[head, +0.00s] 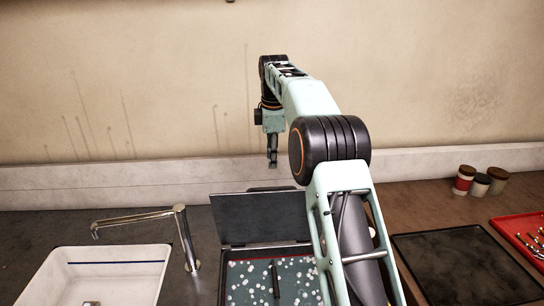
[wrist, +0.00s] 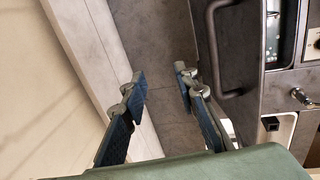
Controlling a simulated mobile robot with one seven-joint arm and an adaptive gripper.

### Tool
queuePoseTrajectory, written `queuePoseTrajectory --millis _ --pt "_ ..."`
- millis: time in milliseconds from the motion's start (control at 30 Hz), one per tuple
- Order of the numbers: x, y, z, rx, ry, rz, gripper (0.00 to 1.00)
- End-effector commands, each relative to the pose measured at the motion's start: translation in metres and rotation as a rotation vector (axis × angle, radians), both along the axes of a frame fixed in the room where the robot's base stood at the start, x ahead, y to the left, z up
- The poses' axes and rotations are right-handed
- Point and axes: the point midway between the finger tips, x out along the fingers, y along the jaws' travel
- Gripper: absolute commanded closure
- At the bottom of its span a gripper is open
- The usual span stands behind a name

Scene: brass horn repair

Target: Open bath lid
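The bath (head: 225,290) is at the bottom middle of the head view, holding teal liquid dotted with white foam or bubbles. Its dark lid (head: 260,217) stands raised along the bath's back edge, so the bath is open. The wrist view shows a dark panel, apparently the lid (wrist: 250,75), with a dark bar handle (wrist: 213,50) on it. My gripper (head: 272,162) points down behind and above the lid, near the wall. In the wrist view my gripper (wrist: 160,88) has its fingers apart with nothing between them, left of the handle and not touching it.
A white sink (head: 110,275) with a chrome tap (head: 182,225) stands left of the bath. A black mat or tray (head: 465,262), a red tray of tools (head: 520,232) and small jars (head: 480,184) lie right. The wall ledge (head: 110,183) runs close behind my gripper.

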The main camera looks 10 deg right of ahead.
Motion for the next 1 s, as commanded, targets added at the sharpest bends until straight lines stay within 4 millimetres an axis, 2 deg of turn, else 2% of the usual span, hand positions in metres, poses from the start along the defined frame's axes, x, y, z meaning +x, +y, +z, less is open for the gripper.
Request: queuePoseTrajectory --millis 167,400,533,700,1000 --pt "-0.002 0.000 0.013 0.001 -0.004 0.000 0.73" --pt "-0.009 0.001 0.053 0.001 -0.004 0.000 0.73" --pt "-0.012 0.001 0.064 0.001 -0.001 0.000 0.73" --pt "-0.014 0.001 0.073 0.000 -0.001 0.000 0.73" --pt "-0.015 0.001 0.074 0.000 0.000 0.000 0.74"
